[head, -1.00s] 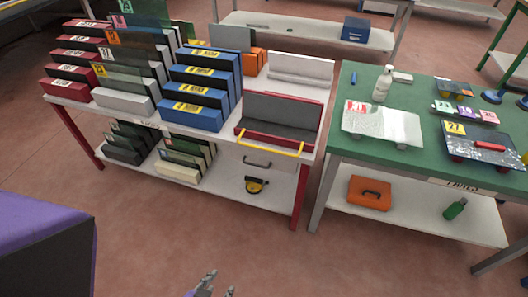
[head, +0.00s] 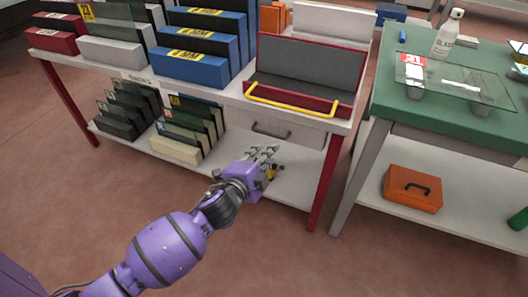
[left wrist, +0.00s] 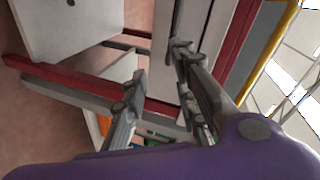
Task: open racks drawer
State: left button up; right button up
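The racks drawer (head: 305,137) is a pale drawer front under the right end of the white racks table (head: 238,97). It looks closed. Its dark bar handle (head: 271,131) shows in the head view. My left gripper (head: 264,152) is just below and in front of the handle in the picture, apart from it as far as I can tell. Its fingers are spread and empty. In the left wrist view the fingers (left wrist: 160,62) also stand apart, with nothing between them that I can make out as held. My right gripper is out of view.
A red tray with a yellow bar (head: 290,101) sits above the drawer. A red table leg (head: 324,182) stands to the right. A yellow and black item (head: 274,173) on the lower shelf is partly hidden by my gripper. The green table (head: 426,121) is further right.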

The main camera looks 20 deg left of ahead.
pick_arm(q)
jog(key=w+a+m+y+b, duration=0.1)
jog(key=w+a+m+b, duration=0.1)
jog(key=w, duration=0.7)
jog(key=shift+a+f+m+t, duration=0.3)
jog(key=shift+a+f+m, duration=0.1)
jog(key=shift+m, duration=0.2)
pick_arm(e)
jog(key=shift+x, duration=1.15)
pick_arm(q)
jog(key=shift+c, duration=0.4)
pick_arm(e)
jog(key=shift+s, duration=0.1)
pick_arm(q)
grip_shut()
